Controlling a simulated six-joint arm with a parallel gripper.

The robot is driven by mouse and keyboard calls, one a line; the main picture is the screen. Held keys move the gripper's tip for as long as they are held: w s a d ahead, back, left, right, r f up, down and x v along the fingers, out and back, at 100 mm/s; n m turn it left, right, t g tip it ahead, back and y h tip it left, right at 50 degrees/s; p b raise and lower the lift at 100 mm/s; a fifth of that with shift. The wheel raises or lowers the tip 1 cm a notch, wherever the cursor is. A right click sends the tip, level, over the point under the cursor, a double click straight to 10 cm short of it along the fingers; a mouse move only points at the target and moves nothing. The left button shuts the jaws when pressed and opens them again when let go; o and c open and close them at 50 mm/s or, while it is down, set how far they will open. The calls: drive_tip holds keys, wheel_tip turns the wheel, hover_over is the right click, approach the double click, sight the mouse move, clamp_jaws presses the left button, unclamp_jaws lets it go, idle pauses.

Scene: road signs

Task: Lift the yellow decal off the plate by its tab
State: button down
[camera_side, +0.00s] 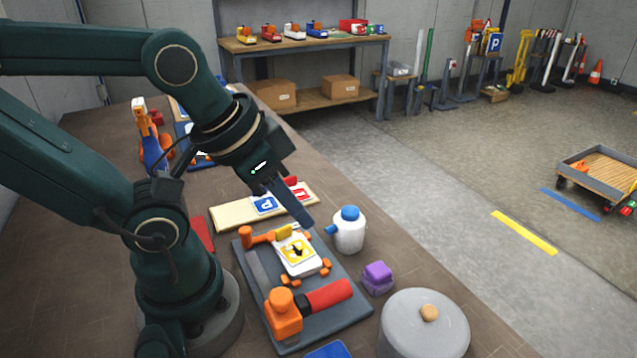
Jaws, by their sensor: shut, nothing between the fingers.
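The yellow decal (292,252), with a dark arrow-like mark, lies on a small white plate (312,270). The plate is held among orange clamp pieces on a dark grey board. A small yellow piece (284,232) shows at the decal's far edge; I cannot tell if it is the tab. My gripper (306,223) points down and to the right, with its fingers shut and empty. Its tips appear just beyond the plate's far edge, close to the yellow piece. I cannot tell whether they touch anything.
A white bottle with a blue cap (348,232) stands right of the board (350,315). A purple block (377,278) and a grey lidded pot (424,330) are nearby. A red-handled orange tool (285,318) lies in front. A pale board with signs (232,214) lies behind.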

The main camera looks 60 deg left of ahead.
idle(0.3)
drive_tip(key=c, duration=0.9)
unclamp_jaws()
drive_tip(key=shift+o, duration=0.2)
drive_tip(key=n+g, duration=0.1)
drive_tip(key=g, duration=0.4)
hover_over(283, 228)
drive_tip(key=f, duration=0.6)
drive_tip(key=shift+w+d+f, duration=0.2)
drive_tip(key=shift+w+f, duration=0.05)
drive_tip(key=shift+f, duration=0.1)
drive_tip(key=shift+s+a+f+n+g, duration=0.25)
drive_tip(key=shift+f+n+g, duration=0.05)
drive_tip(key=shift+f+n, duration=0.15)
drive_tip(key=shift+f, duration=2.3)
